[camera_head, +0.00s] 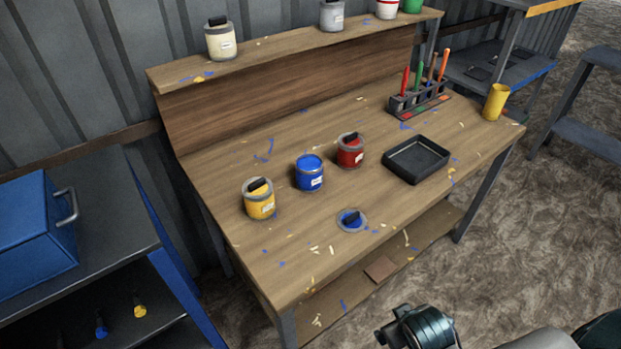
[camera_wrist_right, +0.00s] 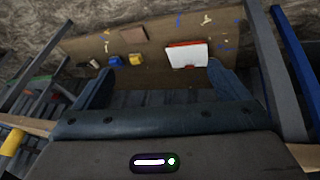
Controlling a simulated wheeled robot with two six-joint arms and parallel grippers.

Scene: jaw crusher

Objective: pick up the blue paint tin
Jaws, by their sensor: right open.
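The blue paint tin (camera_head: 310,174) stands upright on the wooden workbench (camera_head: 230,165) in the head view, its top open and showing blue paint. Part of my right arm shows at the bottom of the head view, apart from the tin. My left gripper is out of view.
A black tray (camera_head: 416,160), a tool rack (camera_head: 418,100) and a yellow cup (camera_head: 496,102) stand on the bench's right part. More tins, including a cream one (camera_head: 220,40), stand on the raised back shelf (camera_head: 290,50). The bench's front is mostly clear.

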